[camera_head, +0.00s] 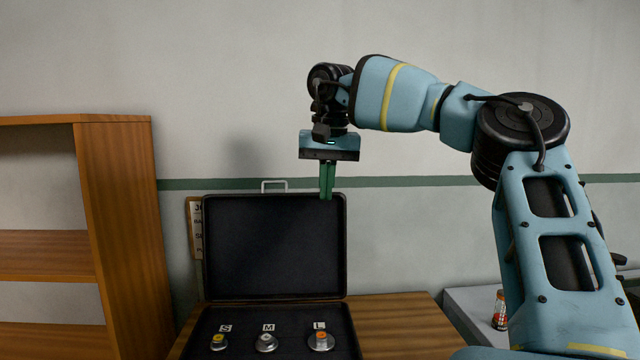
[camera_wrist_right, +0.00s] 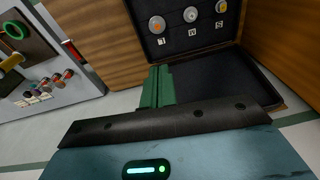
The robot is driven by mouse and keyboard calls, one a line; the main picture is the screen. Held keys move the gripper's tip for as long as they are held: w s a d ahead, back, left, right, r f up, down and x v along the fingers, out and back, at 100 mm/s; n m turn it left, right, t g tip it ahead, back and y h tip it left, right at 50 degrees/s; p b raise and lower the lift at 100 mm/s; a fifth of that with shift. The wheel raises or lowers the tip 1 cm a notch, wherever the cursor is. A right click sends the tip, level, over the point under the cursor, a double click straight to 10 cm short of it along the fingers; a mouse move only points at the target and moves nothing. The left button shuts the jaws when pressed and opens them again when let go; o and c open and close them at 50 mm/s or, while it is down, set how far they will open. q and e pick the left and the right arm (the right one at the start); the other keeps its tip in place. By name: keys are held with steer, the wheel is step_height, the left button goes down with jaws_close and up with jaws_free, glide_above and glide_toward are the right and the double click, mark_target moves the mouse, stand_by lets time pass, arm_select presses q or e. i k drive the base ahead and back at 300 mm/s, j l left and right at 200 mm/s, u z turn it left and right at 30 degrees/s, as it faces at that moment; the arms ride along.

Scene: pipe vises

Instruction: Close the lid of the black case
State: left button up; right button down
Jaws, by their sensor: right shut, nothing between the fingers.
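The black case stands open on the wooden table. Its lid (camera_head: 272,247) is raised upright, with a light handle (camera_head: 273,186) on its top edge. The case's base (camera_head: 285,347) holds small round items beside the labels S, M and L. My right gripper (camera_head: 326,197) is shut and empty, its green fingers pointing down at the lid's top edge, right of the handle. I cannot tell whether they touch the lid. In the right wrist view the shut fingers (camera_wrist_right: 157,88) show beside the lid (camera_wrist_right: 225,80). My left gripper is not in view.
A wooden shelf (camera_head: 125,230) stands at the left. The wooden table (camera_head: 400,320) has bare room right of the case. A grey surface (camera_head: 470,305) with a small jar (camera_head: 499,311) is farther right. A paper sign (camera_head: 194,230) is partly hidden behind the lid.

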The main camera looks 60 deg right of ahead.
mark_target(262, 247)
steer(key=i+l, duration=0.2)
steer(key=l, duration=0.15)
steer(key=i+l, duration=0.15)
steer(key=l, duration=0.25)
steer(key=i+l, duration=0.2)
steer(key=l, duration=0.15)
steer(key=i+l, duration=0.2)
steer(key=l, duration=0.15)
